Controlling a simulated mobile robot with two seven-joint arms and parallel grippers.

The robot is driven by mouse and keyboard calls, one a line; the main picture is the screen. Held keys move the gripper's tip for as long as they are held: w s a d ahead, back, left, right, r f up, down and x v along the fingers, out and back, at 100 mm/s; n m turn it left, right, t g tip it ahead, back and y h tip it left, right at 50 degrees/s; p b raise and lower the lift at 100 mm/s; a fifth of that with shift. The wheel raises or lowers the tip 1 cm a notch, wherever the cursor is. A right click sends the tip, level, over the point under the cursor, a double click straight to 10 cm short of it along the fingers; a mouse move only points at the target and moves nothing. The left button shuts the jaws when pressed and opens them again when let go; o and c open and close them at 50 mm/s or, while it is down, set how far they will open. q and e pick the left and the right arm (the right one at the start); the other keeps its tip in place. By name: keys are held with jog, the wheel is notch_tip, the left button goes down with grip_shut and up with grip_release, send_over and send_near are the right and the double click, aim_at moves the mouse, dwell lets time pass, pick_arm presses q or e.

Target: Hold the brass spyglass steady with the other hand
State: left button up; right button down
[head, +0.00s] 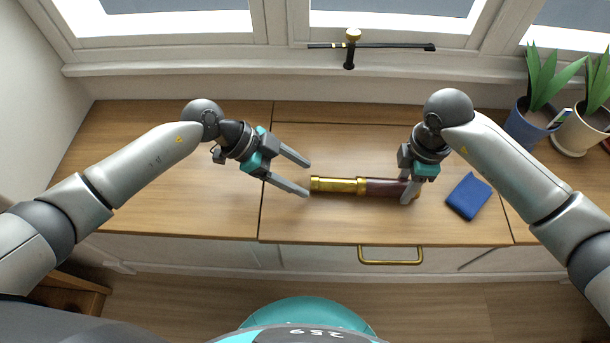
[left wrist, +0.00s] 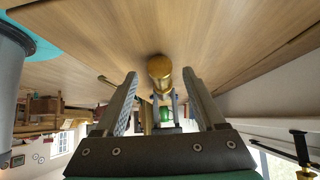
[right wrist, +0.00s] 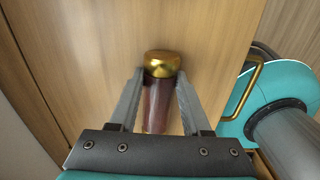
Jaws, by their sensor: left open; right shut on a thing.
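The brass spyglass (head: 345,185) lies lengthwise across the wooden cabinet top, its brass tubes to the left and its dark red-brown barrel to the right. My right gripper (head: 410,195) is shut on the barrel near its right end. The right wrist view shows the barrel (right wrist: 157,105) between the fingers, with a brass end cap beyond them. My left gripper (head: 307,180) is open just left of the brass end, its fingers pointing toward it. In the left wrist view the round brass end (left wrist: 160,70) shows between and beyond the open fingers.
A blue cloth or booklet (head: 468,195) lies right of the spyglass. Potted plants (head: 527,125) stand at the back right. A black rod with a brass knob (head: 352,45) is on the window frame. A brass drawer handle (head: 390,261) is on the cabinet front. The left cabinet top is clear.

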pick_arm(q)
jog(key=v, duration=0.9)
jog(key=shift+a+r, duration=0.25)
pick_arm(e)
jog(key=shift+c, duration=1.4)
grip_release()
jog(key=shift+r, duration=0.15)
